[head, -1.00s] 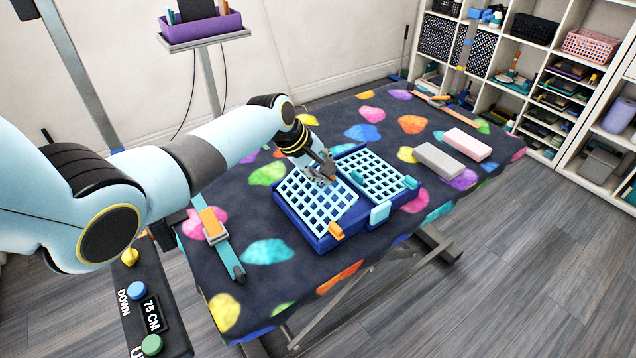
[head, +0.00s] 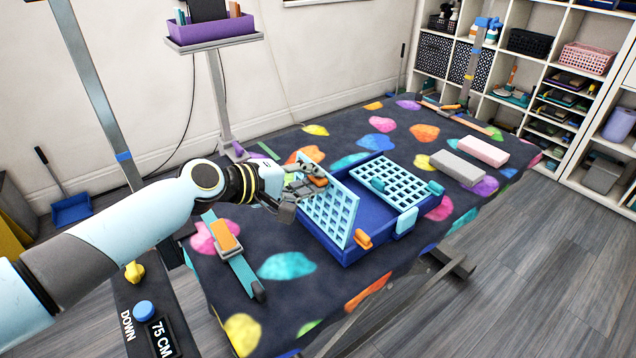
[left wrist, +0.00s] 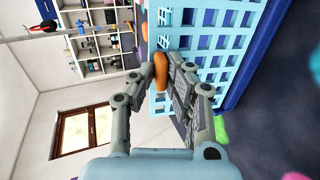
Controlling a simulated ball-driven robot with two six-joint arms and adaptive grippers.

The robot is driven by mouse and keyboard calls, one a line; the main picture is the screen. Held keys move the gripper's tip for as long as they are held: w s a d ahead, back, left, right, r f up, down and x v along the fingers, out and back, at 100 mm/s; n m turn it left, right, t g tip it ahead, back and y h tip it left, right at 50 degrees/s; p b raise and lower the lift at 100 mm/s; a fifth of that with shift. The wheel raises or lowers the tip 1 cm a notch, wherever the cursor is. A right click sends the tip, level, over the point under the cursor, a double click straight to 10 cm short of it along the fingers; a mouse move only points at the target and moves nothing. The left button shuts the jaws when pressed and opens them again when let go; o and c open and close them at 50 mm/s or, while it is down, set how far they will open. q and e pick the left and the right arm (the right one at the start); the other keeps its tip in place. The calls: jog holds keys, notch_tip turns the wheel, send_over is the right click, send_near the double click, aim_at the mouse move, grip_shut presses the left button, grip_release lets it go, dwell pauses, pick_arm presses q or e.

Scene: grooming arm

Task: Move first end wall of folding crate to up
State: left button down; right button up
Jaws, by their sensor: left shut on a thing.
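The folding crate has a dark blue base (head: 372,221) resting on the patterned table. Its first end wall, a light blue lattice panel (head: 343,222), stands steeply raised at the crate's left side; I cannot tell whether it is fully upright. My left gripper (head: 307,184) is shut on the orange tab (head: 318,181) at this wall's outer side. In the left wrist view the orange tab (left wrist: 160,70) sits between the fingers (left wrist: 166,74), against the lattice (left wrist: 216,48). The other lattice wall (head: 388,176) lies folded low over the crate's right part. My right gripper is not in view.
An orange latch (head: 363,240) and a light blue latch (head: 405,222) are at the crate's front edge. A grey block (head: 458,167) and a pink block (head: 482,151) lie to the right. A strap with an orange pad (head: 226,238) lies left.

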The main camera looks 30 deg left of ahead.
pick_arm(q)
jog(key=shift+s+a+f, duration=0.2)
jog(key=shift+s+f, duration=0.2)
jog(key=shift+s, duration=0.25)
jog(key=shift+s+a+f, duration=0.2)
jog(key=shift+s+f, duration=0.15)
jog(key=shift+s, duration=0.25)
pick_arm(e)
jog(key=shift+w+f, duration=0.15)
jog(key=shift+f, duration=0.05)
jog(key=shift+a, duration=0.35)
pick_arm(q)
jog(key=c, duration=1.4)
grip_release()
jog(key=shift+o, duration=0.2)
jog(key=shift+w, duration=0.15)
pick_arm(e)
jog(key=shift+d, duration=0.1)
pick_arm(q)
jog(key=shift+r, duration=0.2)
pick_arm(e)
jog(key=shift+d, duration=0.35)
pick_arm(q)
jog(key=v, duration=1.2)
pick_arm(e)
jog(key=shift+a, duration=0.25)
